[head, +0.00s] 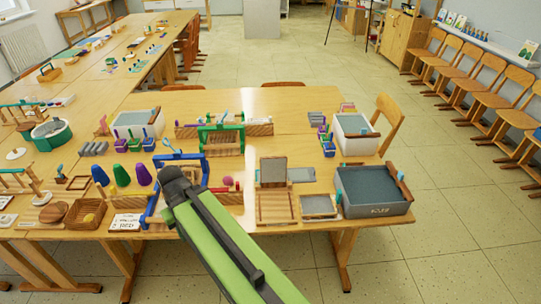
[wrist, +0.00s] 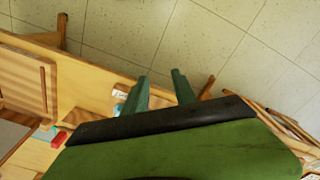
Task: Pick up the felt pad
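I cannot tell for sure which thing is the felt pad. Flat grey pieces that could be it lie on the near table: a blue-grey piece (head: 301,175) beside an upright framed panel, and a grey framed piece (head: 319,205) in front of it. Stacked grey pieces (head: 93,148) lie farther left. My gripper (wrist: 159,75) shows in the wrist view with its two green fingers apart and nothing seen between them. It is above the table edge, with floor beyond. In the head view, my arm reaches over the table's near middle, and its tip hides part of the table.
The near table (head: 235,215) is crowded. A grey tub (head: 372,196) stands at its right end, with a white tub (head: 354,139) behind. Blue (head: 152,212) and green (head: 220,138) frames stand near my arm. Open floor (head: 440,225) lies to the right, with chairs along the wall.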

